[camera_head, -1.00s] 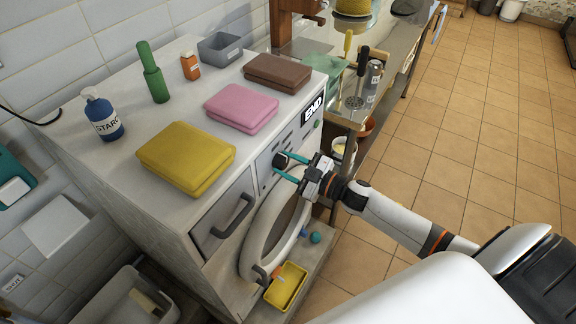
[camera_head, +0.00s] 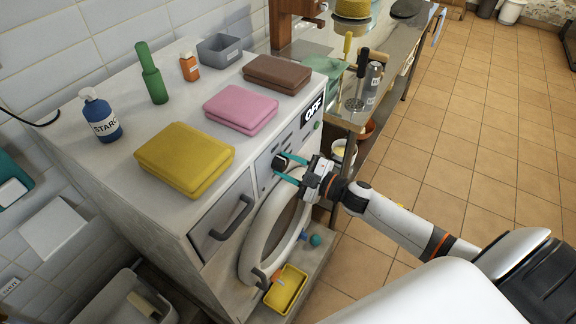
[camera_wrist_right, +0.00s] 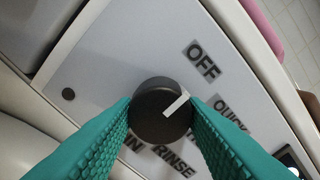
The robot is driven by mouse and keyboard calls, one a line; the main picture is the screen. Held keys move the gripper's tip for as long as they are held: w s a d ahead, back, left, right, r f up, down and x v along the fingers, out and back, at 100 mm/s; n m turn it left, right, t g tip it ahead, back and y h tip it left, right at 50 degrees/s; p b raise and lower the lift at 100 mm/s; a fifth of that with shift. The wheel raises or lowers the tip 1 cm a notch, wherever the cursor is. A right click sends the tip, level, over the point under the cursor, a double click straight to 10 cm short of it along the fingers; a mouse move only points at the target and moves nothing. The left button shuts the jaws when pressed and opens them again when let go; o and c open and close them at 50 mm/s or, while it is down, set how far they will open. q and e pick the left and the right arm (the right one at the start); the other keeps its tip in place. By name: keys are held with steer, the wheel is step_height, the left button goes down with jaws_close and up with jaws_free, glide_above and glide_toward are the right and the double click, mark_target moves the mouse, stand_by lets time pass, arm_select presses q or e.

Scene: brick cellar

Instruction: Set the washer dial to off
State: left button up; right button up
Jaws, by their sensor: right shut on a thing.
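The white washer (camera_head: 262,217) stands at the left, its front facing my right arm. Its black round dial (camera_wrist_right: 158,122) has a white mark that points up and right, roughly toward the printed OFF label (camera_wrist_right: 202,61). My right gripper (camera_head: 281,165) is at the front panel. Its teal fingers are shut on the dial, one on each side, in the right wrist view (camera_wrist_right: 160,116). My left gripper is not in view.
Yellow (camera_head: 185,160), pink (camera_head: 241,109) and brown (camera_head: 277,73) folded cloths lie on the washer top. A blue starch bottle (camera_head: 101,118), green bottle (camera_head: 153,76) and grey bin (camera_head: 220,50) stand there too. Tiled floor (camera_head: 470,125) is free at the right.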

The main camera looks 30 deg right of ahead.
steer(key=o, duration=1)
steer(key=shift+c, duration=0.2)
steer(key=b+v, duration=0.2)
steer(key=v, duration=1)
